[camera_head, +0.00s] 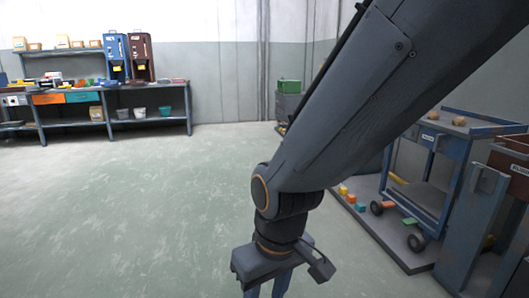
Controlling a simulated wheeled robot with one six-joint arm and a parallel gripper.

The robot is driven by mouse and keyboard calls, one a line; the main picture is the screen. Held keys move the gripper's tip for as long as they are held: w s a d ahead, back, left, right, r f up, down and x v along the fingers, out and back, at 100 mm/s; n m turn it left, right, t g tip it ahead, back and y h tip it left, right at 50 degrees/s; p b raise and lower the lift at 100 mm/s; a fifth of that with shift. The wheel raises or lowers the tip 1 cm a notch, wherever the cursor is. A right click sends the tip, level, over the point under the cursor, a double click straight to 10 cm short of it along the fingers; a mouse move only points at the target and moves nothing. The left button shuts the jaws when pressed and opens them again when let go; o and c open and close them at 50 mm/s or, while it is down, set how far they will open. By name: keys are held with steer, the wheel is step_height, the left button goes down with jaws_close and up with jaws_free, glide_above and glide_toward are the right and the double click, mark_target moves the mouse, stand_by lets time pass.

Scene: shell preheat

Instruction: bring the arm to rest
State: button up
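My arm comes in from the upper right and slopes down to the middle of the picture. My gripper (268,290) hangs from its end at the bottom edge, pointing down over the floor. Two blue-grey finger parts show below the wide palm, but their tips are cut off by the frame. I cannot tell how far apart they are, or whether anything is between them.
A blue cart (448,140) with wheels stands on a low grey platform (385,240) at right, beside small coloured blocks (351,199). A loaded workbench (75,92) lines the back left wall. A green box (289,86) sits behind my arm. The floor (130,210) at left is clear.

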steer(key=s+a+g, duration=0.1)
steer(key=s+a, duration=0.1)
steer(key=s, duration=0.4)
steer(key=d+r+m+p, duration=0.3)
steer(key=d+r+p, duration=0.7)
steer(key=r+p, duration=0.3)
steer(key=d+r+m+h+p, duration=0.1)
steer(key=d+r+m+p, duration=0.2)
steer(key=d+r+p, duration=0.8)
step_height(320, 180, up, 3)
steer(key=p, duration=0.6)
steer(key=shift+s, duration=0.3)
steer(key=shift+d, duration=0.1)
steer(key=shift+c, duration=0.9)
steer(key=shift+d+m, duration=0.1)
steer(key=shift+m, duration=0.2)
